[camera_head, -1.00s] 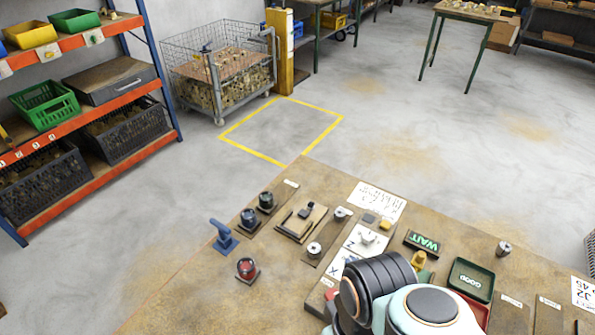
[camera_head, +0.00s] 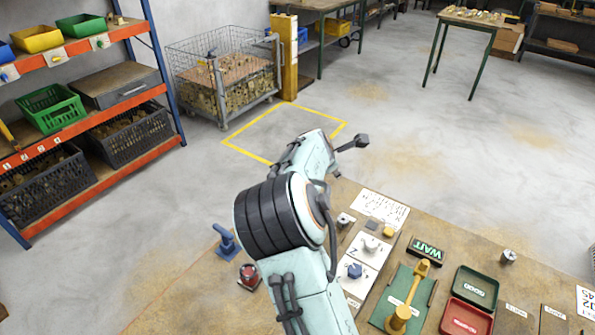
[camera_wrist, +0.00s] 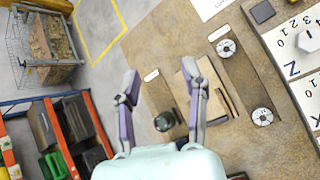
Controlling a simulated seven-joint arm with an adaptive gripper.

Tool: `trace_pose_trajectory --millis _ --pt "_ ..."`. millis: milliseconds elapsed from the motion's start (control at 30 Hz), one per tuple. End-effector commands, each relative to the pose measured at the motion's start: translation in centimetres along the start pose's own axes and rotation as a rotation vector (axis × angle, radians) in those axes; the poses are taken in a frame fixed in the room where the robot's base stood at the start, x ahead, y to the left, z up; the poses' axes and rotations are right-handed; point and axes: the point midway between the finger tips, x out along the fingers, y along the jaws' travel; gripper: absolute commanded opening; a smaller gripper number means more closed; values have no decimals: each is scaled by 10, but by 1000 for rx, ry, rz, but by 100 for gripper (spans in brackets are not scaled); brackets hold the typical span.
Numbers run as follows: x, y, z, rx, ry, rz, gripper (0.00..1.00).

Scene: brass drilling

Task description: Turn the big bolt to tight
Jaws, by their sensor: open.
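My gripper (camera_wrist: 165,72) is open and empty in the wrist view, its two fingers well apart above the bench. Two pale round fittings, an upper one (camera_wrist: 226,48) and a lower one (camera_wrist: 263,116), sit on a brown plate right of the fingers. A pale hexagonal piece (camera_wrist: 310,35) sits on a numbered white card marked Z; it also shows in the head view (camera_head: 371,245), with a blue hexagonal piece (camera_head: 354,270) nearer. I cannot tell which is the big bolt. The arm hides my fingers in the head view.
A blue stand (camera_head: 226,242) and a red button (camera_head: 249,276) are left of my arm. A yellow lever fixture (camera_head: 400,315), WAIT sign (camera_head: 426,248) and green and red trays (camera_head: 475,287) are right.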

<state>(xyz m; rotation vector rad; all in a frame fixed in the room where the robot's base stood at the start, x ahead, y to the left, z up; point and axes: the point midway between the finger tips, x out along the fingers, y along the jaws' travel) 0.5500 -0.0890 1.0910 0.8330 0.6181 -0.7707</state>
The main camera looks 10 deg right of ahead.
Motion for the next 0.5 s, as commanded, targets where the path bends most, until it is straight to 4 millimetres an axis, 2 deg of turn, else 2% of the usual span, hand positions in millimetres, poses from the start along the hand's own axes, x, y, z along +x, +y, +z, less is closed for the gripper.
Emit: trace_pose_trajectory --millis 33,100,200,300,400,500 --pt "23 2 -21 -97 -32 -22 44" --pt "46 2 -46 -208 -69 -52 44" --pt "71 -8 -79 -344 -100 -97 44" --pt "86 -24 -105 -434 -110 -138 44" --pt "93 -31 -125 -484 -103 -150 44" --pt "100 -29 -129 -490 -100 -143 44"
